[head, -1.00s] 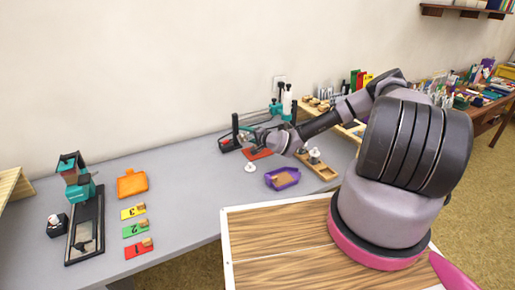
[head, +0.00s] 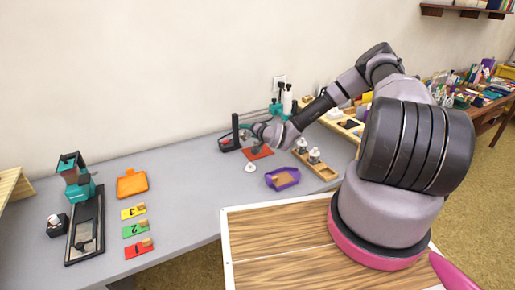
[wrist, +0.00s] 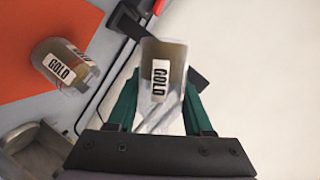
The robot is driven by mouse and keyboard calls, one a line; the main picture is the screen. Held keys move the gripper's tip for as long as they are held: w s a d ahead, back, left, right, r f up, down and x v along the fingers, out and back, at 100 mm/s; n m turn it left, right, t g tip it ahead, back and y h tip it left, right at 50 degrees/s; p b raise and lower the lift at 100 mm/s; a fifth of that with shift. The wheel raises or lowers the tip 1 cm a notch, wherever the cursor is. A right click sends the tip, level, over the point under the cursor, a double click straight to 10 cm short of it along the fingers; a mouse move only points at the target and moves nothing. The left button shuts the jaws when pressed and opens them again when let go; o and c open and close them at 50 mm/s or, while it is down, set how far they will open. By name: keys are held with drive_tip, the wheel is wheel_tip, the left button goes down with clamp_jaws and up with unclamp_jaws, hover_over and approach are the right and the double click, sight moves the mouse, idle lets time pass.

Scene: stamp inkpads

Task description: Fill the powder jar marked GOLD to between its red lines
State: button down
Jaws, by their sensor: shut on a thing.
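In the wrist view my gripper (wrist: 160,108) is shut on a clear container with a GOLD label (wrist: 174,60), held between its teal fingers. A second clear jar marked GOLD (wrist: 45,54) is to the left, by the edge of a red-orange mat (wrist: 25,25). In the head view my gripper (head: 256,134) is above the red-orange mat (head: 258,154) near the back of the grey table; the held container is too small to make out there.
A black-framed device (head: 229,144) stands left of the mat. A small white piece (head: 250,168), a purple tray (head: 283,186) and a wooden rack with metal-topped items (head: 325,174) are nearby. An orange tray (head: 131,185) lies left. The table's middle (head: 190,185) is clear.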

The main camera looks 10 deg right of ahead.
drive_tip(key=d+r+n+h, duration=0.1)
drive_tip(key=n, duration=0.1)
drive_tip(key=d+r+n+t+h, duration=0.1)
drive_tip(key=n+h, duration=0.1)
drive_tip(key=n, duration=0.1)
drive_tip(key=w+d+r+n+h, duration=0.1)
drive_tip(key=n, duration=0.2)
drive_tip(key=shift+d+r+t+h, duration=0.2)
drive_tip(key=shift+r+t+h, duration=0.1)
idle(0.5)
